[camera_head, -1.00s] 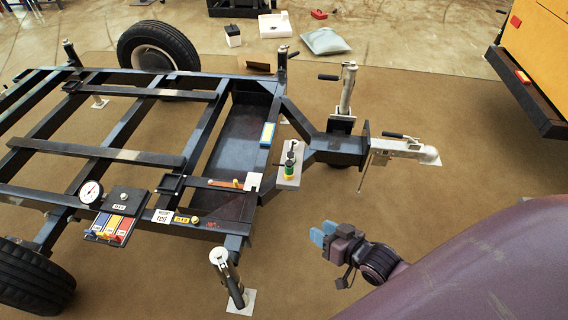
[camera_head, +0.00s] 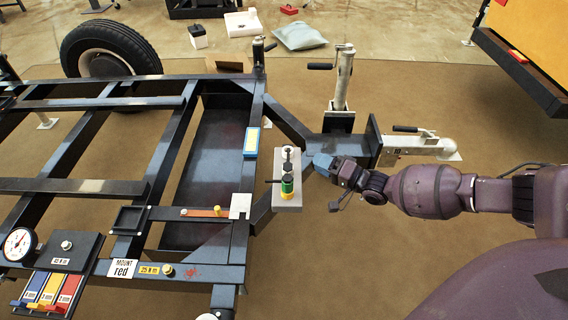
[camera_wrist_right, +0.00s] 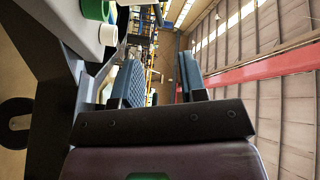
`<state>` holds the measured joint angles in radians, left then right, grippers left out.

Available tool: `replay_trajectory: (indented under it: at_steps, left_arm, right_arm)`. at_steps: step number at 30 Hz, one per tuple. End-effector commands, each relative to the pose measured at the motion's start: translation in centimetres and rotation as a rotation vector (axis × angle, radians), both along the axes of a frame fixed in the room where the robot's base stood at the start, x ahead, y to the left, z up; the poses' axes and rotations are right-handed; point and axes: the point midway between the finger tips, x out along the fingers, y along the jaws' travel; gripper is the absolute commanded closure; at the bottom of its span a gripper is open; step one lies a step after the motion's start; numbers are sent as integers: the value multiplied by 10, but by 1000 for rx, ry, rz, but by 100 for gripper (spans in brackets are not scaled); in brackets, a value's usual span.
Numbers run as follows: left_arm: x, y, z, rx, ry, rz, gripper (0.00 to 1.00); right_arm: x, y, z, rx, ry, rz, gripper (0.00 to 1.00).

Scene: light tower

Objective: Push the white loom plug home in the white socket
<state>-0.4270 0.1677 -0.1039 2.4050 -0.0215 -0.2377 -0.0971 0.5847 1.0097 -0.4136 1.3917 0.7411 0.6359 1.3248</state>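A grey plate (camera_head: 288,204) on the trailer's drawbar carries a white fitting with dark parts (camera_head: 287,153) and a green and yellow fitting (camera_head: 287,187). I cannot tell plug from socket in the white fitting, nor how deep anything sits. In the right wrist view, a green ring (camera_wrist_right: 97,9) and a whitish ring (camera_wrist_right: 108,35) show at the upper left. My right gripper (camera_head: 323,163) is just right of the plate, apart from the white fitting. Its blue fingers stand apart with nothing between them in the wrist view (camera_wrist_right: 160,80). My left gripper is out of view.
The dark trailer frame (camera_head: 170,102) fills the left, with a drawbar and a coupling (camera_head: 425,146) beyond my gripper. A jack with a crank (camera_head: 343,80) stands behind. A gauge (camera_head: 19,244) and coloured levers (camera_head: 52,288) sit front left. Floor right of the drawbar is clear.

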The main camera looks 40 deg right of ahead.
Motion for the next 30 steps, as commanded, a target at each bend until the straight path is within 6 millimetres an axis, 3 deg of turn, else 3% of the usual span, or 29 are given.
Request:
replay_trajectory:
  at_steps: [9, 17, 30]
  left_arm:
    - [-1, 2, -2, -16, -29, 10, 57]
    - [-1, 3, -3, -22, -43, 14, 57]
    - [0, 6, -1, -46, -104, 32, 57]
  right_arm:
    - [39, 17, -2, 0, 1, 2, 61]
    - [53, 25, -2, -1, 2, 1, 61]
    - [93, 46, -4, -2, 2, 1, 61]
